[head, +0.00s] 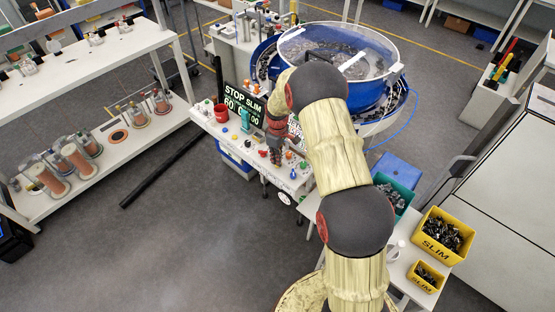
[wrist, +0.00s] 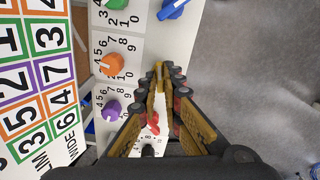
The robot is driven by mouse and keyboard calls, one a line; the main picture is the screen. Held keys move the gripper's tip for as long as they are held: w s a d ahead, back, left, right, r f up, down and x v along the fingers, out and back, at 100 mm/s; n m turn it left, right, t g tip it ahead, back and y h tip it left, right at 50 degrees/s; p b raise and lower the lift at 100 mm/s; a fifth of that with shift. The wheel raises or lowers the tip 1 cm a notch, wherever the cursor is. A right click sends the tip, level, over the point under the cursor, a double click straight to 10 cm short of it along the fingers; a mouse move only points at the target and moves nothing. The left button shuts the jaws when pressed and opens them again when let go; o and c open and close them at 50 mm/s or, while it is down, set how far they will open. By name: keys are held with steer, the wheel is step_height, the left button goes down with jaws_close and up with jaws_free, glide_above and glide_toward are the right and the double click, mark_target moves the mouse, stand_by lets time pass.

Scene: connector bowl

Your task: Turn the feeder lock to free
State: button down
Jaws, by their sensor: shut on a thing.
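My gripper (wrist: 166,80) reaches down over the white control panel (head: 247,148), its fingers nearly together at the tips. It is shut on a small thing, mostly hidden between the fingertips. I cannot tell for certain whether this is the feeder lock, and no label for the lock is readable. A red pointer knob (wrist: 153,124) shows in the gap between the fingers, nearer the wrist. In the head view my gripper (head: 275,158) is at the panel, and the arm covers part of the panel's right side.
An orange dial (wrist: 112,65), a purple dial (wrist: 111,110), a green knob (wrist: 117,3) and a blue knob (wrist: 171,9) stand close by. The blue feeder bowl (head: 362,98) stands behind.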

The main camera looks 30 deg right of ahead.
steer(key=n, duration=0.6)
steer(key=shift+n, duration=0.3)
stand_by(0.4)
steer(key=c, duration=2)
jaws_free()
steer(key=shift+c, duration=0.2)
steer(key=shift+o, duration=0.4)
step_height(320, 180, up, 12)
